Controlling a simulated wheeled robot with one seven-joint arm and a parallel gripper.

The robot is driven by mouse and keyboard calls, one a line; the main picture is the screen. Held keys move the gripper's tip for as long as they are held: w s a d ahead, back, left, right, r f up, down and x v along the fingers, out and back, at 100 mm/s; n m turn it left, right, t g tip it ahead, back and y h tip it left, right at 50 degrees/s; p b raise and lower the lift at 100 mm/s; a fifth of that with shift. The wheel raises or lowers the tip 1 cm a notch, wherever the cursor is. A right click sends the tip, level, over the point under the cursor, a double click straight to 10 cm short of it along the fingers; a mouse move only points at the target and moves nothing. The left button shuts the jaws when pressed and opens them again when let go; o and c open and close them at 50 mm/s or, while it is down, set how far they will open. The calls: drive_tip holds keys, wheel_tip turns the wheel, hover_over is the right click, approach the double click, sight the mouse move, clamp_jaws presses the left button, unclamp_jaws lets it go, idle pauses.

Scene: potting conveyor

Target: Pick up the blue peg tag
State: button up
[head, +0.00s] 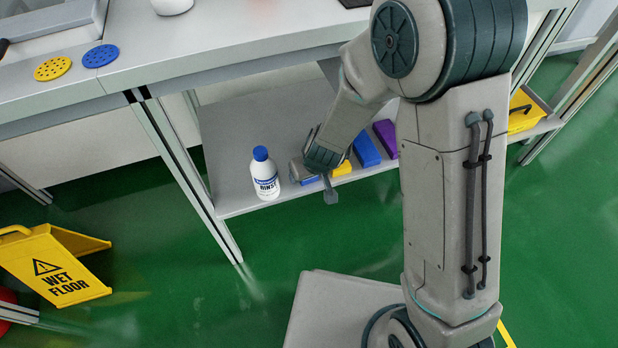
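Several small coloured blocks lie in a row on the lower shelf (236,130). A blue block (366,150) stands between a yellow block (343,168) and a purple block (386,138). Another blue piece (309,180) shows below my gripper, near the shelf's front edge, mostly hidden by it. I cannot tell for sure which blue piece is the blue peg tag. My gripper (313,183) points down over the shelf with its fingers apart, one on each side of the partly hidden blue piece in the picture. Whether they touch it cannot be seen.
A white bottle with a blue cap (265,175) stands just left of my gripper. The bench top above bears a yellow disc (53,68) and a blue disc (101,56). A yellow wet-floor sign (58,268) is on the green floor. A yellow bin (522,112) is at right.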

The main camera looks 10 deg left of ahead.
drive_tip(key=shift+x, duration=0.9)
drive_tip(key=shift+r, duration=0.1)
drive_tip(key=c, duration=1.1)
drive_tip(key=shift+o, duration=0.2)
drive_tip(key=shift+r, duration=0.1)
wheel_tip(320, 180, up, 10)
drive_tip(key=p, duration=0.7)
